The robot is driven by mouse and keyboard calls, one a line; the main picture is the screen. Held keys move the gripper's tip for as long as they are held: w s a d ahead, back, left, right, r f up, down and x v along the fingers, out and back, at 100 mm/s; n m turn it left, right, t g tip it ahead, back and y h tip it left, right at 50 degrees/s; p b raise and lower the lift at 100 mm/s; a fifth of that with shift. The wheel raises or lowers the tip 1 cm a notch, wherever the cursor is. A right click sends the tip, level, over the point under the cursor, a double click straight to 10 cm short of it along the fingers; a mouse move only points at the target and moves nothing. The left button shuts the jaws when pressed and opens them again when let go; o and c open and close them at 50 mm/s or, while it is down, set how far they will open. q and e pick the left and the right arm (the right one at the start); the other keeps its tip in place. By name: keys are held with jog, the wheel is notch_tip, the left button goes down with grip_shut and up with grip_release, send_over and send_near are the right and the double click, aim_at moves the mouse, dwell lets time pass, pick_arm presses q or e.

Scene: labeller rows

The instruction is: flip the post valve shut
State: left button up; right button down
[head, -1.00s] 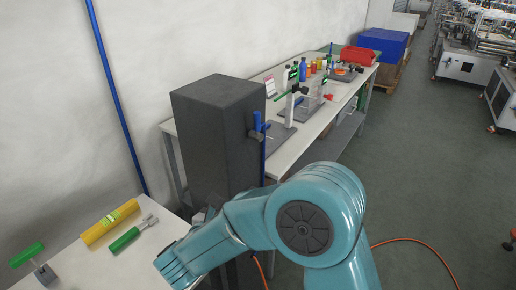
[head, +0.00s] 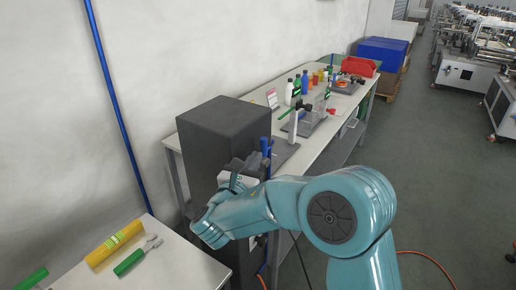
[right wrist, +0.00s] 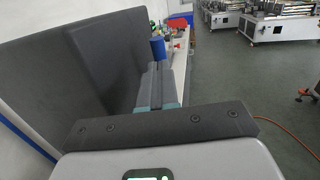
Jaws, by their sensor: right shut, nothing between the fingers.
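The dark grey post (head: 222,122) stands at the end of the long bench. The blue post valve (head: 265,147) is on its right side, with blue pipe running down; my right arm hides its lower part. My right gripper (head: 243,168) is in front of the post, just left of the valve in the picture. I cannot tell whether it touches the valve. In the right wrist view its fingers (right wrist: 153,84) are shut with nothing between them. A blue part (right wrist: 158,50) shows just beyond the fingertips. My left gripper is not in view.
A near table (head: 165,272) holds a yellow cylinder (head: 114,243) and a green-handled tool (head: 131,262). The long bench (head: 318,138) behind carries bottles and fixtures. A blue pipe (head: 112,95) runs along the wall. The floor at right is mostly clear, with an orange cable.

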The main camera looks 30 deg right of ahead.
aim_at(263, 145)
jog(key=shift+p+x, duration=0.35)
jog(key=shift+x, duration=1.05)
jog(key=shift+w+d+b, duration=0.3)
jog(key=shift+d+b, duration=0.1)
jog(key=shift+b, duration=0.1)
jog(key=shift+s+r, duration=0.1)
jog(key=shift+r, duration=0.4)
